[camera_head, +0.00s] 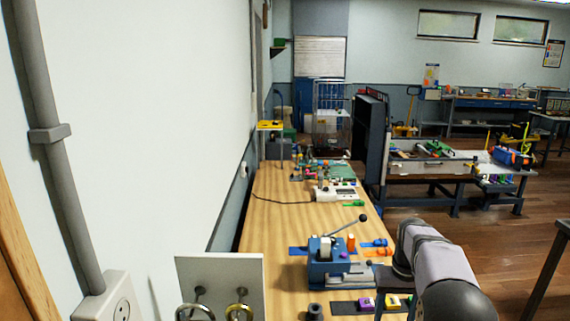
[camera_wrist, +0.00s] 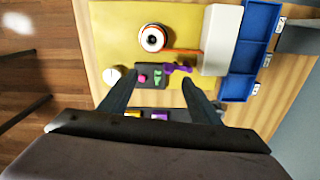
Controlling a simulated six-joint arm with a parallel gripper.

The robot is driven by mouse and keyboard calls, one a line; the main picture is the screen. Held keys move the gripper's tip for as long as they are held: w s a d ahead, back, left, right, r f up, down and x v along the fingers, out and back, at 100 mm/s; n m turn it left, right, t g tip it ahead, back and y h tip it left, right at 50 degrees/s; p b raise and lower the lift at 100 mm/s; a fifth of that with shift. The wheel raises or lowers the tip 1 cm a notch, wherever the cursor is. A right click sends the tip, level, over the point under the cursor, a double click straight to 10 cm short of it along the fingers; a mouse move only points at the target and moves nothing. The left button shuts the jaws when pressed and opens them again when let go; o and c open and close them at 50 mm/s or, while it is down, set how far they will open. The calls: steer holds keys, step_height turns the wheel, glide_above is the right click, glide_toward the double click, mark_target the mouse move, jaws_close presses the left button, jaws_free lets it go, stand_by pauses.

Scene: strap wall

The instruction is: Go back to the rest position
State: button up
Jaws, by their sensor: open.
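My gripper (camera_wrist: 158,82) shows in the wrist view with its two dark fingers spread apart and nothing between them. It hangs above a workbench; a dark box with pink and green parts (camera_wrist: 151,77) shows beyond and between the fingertips. A purple piece (camera_wrist: 178,68) lies by that box. In the head view my arm comes in at the lower right, over the bench's right edge, and my gripper cannot be made out there.
The wooden bench (camera_head: 270,195) holds a blue lever press (camera_head: 327,262). A white panel (camera_head: 250,270) with silver and gold rings stands at front left. Blue bins (camera_wrist: 238,88), a white block (camera_wrist: 222,40) and a white-and-red round part (camera_wrist: 153,38) lie below my gripper. A wall runs along the left.

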steer(key=s+a+f, duration=0.1)
steer(key=s+a, duration=0.3)
steer(key=s, duration=0.5)
steer(key=s+a+f, duration=0.2)
steer(key=s+a, duration=0.3)
steer(key=s, duration=0.4)
steer(key=s+a+f+n, duration=0.1)
steer(key=s+a, duration=0.3)
steer(key=s, duration=0.5)
steer(key=shift+s+a+f, duration=0.15)
steer(key=shift+s, duration=0.1)
